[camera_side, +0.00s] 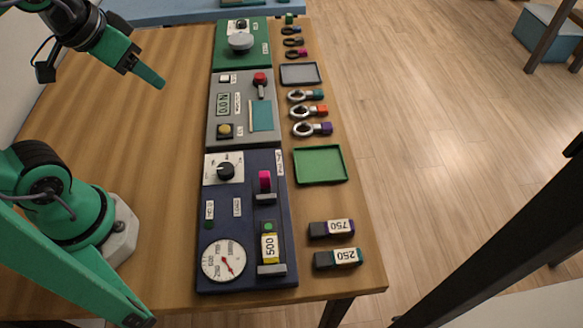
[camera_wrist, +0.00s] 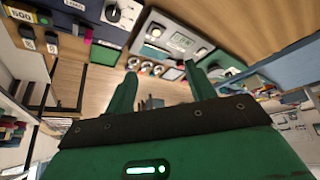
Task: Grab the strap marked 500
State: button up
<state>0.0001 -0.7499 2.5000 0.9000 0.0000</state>
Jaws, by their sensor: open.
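The strap marked 500 (camera_side: 269,247) is a yellow-edged piece with a white label. In the side view it sits upright in a slot on the navy panel (camera_side: 222,277), between a green-topped part and a grey block. Its label also shows at the top left corner of the wrist view (camera_wrist: 20,14). My gripper (camera_side: 160,84) is raised at the upper left, over the bare wood and far from the strap. In the wrist view my gripper (camera_wrist: 160,72) has its fingers apart with nothing between them.
Dark blocks marked 750 (camera_side: 332,228) and 250 (camera_side: 338,258) lie right of the navy panel. A green tray (camera_side: 346,165), several ringed clips and a grey tray (camera_side: 318,74) line the right edge. Grey (camera_side: 222,131) and green (camera_side: 262,62) panels stand behind.

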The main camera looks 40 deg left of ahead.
jog(key=n+g, duration=0.6)
jog(key=n, duration=0.3)
send_over(270, 240)
notch_tip(270, 240, down, 14)
jog(key=shift+s+r, duration=0.15)
jog(key=shift+f, duration=1.3)
jog(key=shift+f, duration=0.15)
jog(key=shift+f, duration=2.45)
